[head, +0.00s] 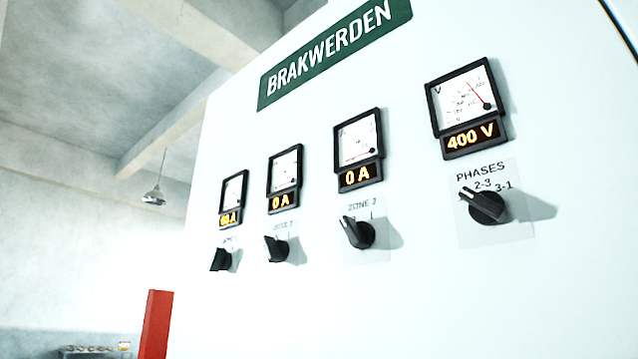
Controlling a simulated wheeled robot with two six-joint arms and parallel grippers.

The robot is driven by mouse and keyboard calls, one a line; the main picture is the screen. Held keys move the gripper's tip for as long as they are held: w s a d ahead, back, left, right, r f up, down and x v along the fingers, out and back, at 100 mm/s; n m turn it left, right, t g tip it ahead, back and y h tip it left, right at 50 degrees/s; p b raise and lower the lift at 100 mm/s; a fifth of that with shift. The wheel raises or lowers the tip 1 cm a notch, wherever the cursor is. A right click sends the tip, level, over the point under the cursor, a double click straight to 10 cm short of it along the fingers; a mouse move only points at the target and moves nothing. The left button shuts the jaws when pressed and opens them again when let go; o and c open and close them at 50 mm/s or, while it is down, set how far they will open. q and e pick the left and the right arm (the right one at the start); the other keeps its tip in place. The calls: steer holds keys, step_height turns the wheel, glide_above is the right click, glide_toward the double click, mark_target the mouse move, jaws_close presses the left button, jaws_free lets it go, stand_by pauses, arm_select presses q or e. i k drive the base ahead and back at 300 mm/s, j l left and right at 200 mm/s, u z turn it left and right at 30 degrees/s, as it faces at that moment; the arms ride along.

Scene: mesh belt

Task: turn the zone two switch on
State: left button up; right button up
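The zone two switch (276,249) is a black rotary knob on a pale label plate, second from the left in a row on a white cabinet (420,290). Its label is small and blurred but seems to read ZONE 2. Its pointer leans to the upper left. The meter above it (284,180) reads 0 A. Neither of my grippers is in the head view.
Similar knobs are the leftmost one (221,259), a third (357,232) under a 0 A meter (358,150), and the PHASES knob (486,206) under a 400 V meter (467,107). A red post (155,325) stands at lower left.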

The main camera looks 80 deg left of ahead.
mark_target(277, 251)
steer(key=u, duration=2.85)
